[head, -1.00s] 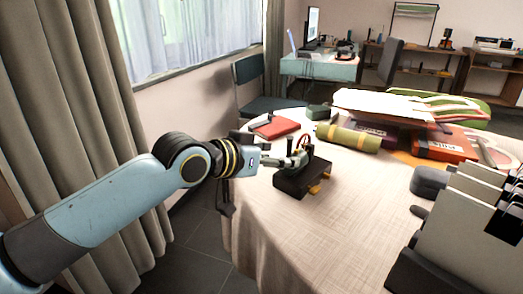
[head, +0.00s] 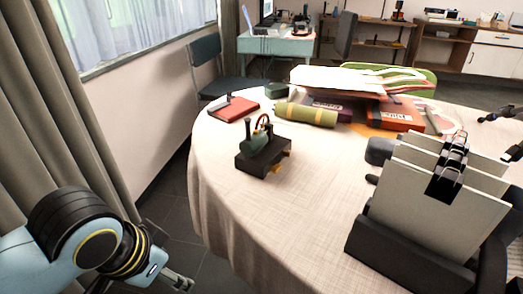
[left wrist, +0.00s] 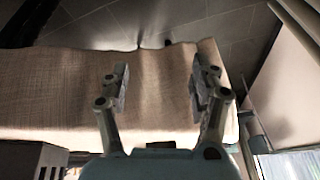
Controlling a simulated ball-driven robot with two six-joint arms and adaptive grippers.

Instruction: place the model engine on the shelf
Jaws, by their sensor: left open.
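The model engine (head: 262,152), a green boiler with a red wheel on a dark block base, stands upright on the cloth-covered round table near its left side. My left gripper (head: 178,282) is low at the bottom left in the head view, beyond the table's edge and well apart from the engine. In the left wrist view my left gripper (left wrist: 160,92) has its two fingers spread, with nothing between them. Wooden shelves (head: 447,47) stand along the far wall. My right gripper is not clearly seen.
On the table (head: 305,180) lie a red book (head: 235,109), a green roll (head: 305,115), stacked papers (head: 335,80) and an orange box (head: 395,115). A file holder (head: 430,185) stands at the right. Dark slender parts at the right edge are unclear. Cloth right of the engine is clear.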

